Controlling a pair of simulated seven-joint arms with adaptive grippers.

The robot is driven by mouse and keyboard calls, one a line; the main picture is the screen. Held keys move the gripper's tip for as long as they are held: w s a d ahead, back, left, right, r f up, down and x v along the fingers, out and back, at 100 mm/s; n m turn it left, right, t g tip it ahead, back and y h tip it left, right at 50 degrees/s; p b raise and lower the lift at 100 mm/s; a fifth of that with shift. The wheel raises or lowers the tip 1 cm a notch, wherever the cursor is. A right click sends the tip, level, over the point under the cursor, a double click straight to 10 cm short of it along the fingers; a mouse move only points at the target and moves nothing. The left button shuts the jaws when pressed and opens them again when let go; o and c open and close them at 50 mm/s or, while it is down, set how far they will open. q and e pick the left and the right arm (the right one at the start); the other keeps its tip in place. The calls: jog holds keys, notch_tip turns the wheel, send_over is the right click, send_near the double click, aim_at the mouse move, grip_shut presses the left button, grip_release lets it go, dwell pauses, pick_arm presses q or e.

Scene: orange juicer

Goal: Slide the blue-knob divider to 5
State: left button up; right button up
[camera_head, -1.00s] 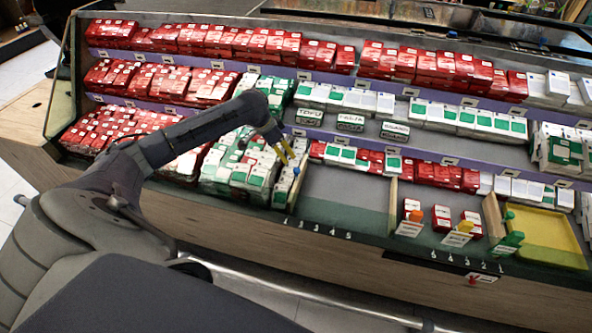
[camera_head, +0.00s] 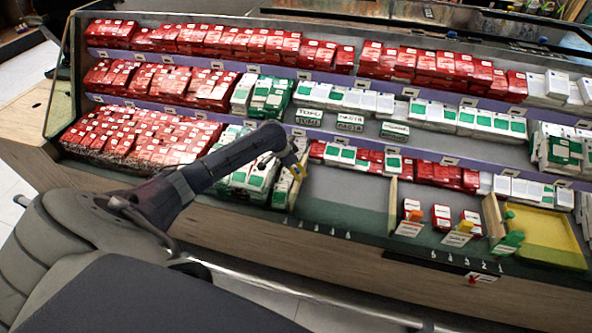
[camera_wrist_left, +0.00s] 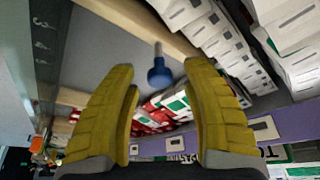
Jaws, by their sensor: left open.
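The blue knob (camera_wrist_left: 160,74) sticks out on a short stem and shows in the wrist view between my open left fingers (camera_wrist_left: 162,90), with a gap on each side. The wooden divider (camera_wrist_left: 130,14) runs behind it at the top of that view. In the head view the divider (camera_head: 294,190) stands at the left end of the empty front bay, beside the green-white boxes. My left gripper (camera_head: 300,168) is over its upper end and hides the knob there. The number marks (camera_head: 333,232) run along the front edge; the 5 lies to the right of the divider. My right gripper is not in view.
The bay floor (camera_head: 342,200) right of the divider is bare. Green-white boxes (camera_head: 240,172) crowd its left side. Another wooden divider (camera_head: 393,205) closes the bay at right, with orange-knob, yellow-knob and green-knob pieces beyond it. Red boxes (camera_head: 350,158) line the back.

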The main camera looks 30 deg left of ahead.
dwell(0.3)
pick_arm(q)
grip_shut()
dwell(0.4)
